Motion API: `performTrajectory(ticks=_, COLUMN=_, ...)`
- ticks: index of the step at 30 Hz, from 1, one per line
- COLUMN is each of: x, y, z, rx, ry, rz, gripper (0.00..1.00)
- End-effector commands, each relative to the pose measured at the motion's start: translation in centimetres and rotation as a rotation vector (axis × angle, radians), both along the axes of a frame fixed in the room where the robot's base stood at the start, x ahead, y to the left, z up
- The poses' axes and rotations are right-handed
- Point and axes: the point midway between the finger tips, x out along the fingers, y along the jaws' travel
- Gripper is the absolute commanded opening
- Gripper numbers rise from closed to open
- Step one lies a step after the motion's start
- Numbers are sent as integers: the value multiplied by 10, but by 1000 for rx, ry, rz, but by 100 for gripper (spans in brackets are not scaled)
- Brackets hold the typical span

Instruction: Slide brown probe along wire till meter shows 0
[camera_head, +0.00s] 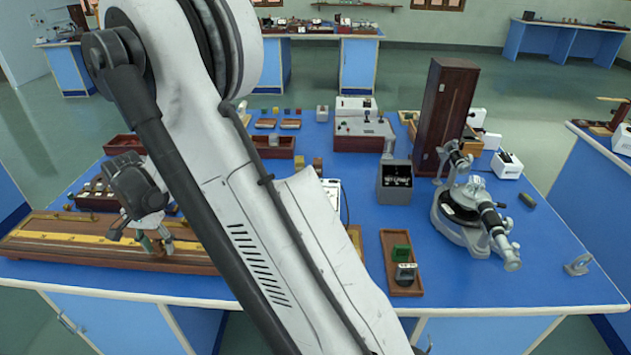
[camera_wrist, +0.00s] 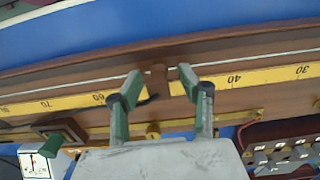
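The long wooden wire board (camera_head: 60,252) lies at the left front of the bench. In the wrist view its yellow scale (camera_wrist: 265,76) runs across, with 70, 60, 40 and 30 readable and a pale wire above it. The brown probe (camera_wrist: 158,80) stands between the 60 and 40 marks. My gripper (camera_wrist: 159,76) is open, one green-grey finger on each side of the probe, with small gaps visible. In the head view my gripper (camera_head: 155,243) is low over the board. A white meter face (camera_wrist: 33,164) with a dark needle shows at lower left; its reading is too small to tell.
A dark red box with several plugs (camera_wrist: 285,155) lies beside the board in the wrist view. A spectrometer (camera_head: 465,205), a tall wooden box (camera_head: 445,105) and a small tray (camera_head: 400,265) stand further right. My arm covers the middle of the bench.

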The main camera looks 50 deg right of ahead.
Motion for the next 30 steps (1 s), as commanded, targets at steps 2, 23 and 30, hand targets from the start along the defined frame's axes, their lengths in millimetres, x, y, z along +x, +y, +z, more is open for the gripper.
performTrajectory(ticks=2, x=0, y=0, z=6, rx=0, ry=0, rz=0, gripper=38)
performTrajectory(ticks=23, x=0, y=0, z=115, rx=0, ry=0, rz=0, gripper=38)
performTrajectory(ticks=30, x=0, y=0, z=119, rx=0, ry=0, rz=0, gripper=38)
